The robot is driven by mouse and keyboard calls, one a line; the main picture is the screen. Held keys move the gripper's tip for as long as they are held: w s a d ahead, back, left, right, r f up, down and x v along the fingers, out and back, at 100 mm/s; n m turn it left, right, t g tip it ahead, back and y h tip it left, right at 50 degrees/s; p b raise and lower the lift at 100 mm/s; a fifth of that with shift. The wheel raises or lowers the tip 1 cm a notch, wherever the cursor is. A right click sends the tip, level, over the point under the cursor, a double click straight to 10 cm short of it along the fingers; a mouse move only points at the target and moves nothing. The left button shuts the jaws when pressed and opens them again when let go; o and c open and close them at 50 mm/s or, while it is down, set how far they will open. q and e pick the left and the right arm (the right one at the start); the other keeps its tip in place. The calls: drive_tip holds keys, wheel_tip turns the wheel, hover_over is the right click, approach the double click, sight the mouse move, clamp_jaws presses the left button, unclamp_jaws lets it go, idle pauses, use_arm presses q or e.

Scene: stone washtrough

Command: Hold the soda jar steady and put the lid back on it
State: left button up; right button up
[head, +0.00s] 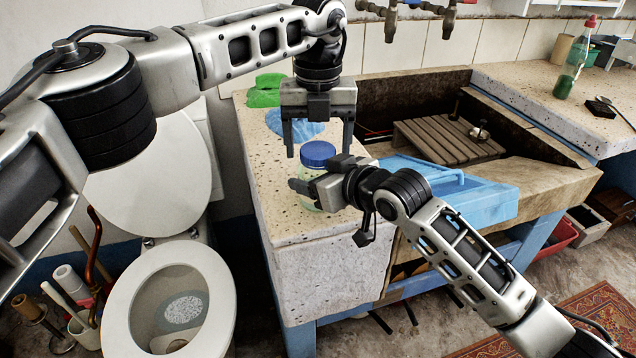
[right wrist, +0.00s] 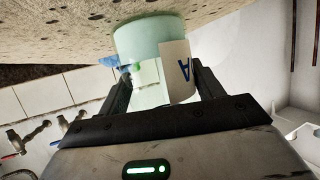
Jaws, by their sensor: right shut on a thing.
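The soda jar (head: 311,173), pale green and see-through, stands upright on the stone counter. The blue lid (head: 318,152) sits on top of its mouth; I cannot tell whether it is fastened. My right gripper (head: 308,187) is shut around the jar's body from the right. In the right wrist view, which is upside down, the jar (right wrist: 140,45) is between the fingers, with a white label (right wrist: 177,72) bearing a blue letter. My left gripper (head: 319,146) points down over the jar, open, its fingers apart on either side above the lid.
A green sponge-like thing (head: 264,92) and a blue cloth (head: 290,124) lie behind the jar on the counter (head: 300,220). The trough with a slatted wooden board (head: 445,140) is to the right. A blue washboard-like piece (head: 470,192) lies at its front. A toilet (head: 170,300) stands left.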

use_arm(q)
drive_tip(key=shift+r, duration=2.3)
drive_tip(key=shift+c, duration=0.3)
wheel_tip(320, 180, up, 4)
drive_tip(key=n, duration=0.3)
drive_tip(key=shift+f, duration=0.25)
drive_tip(key=shift+f, duration=0.15)
drive_tip(key=shift+f, duration=3.9)
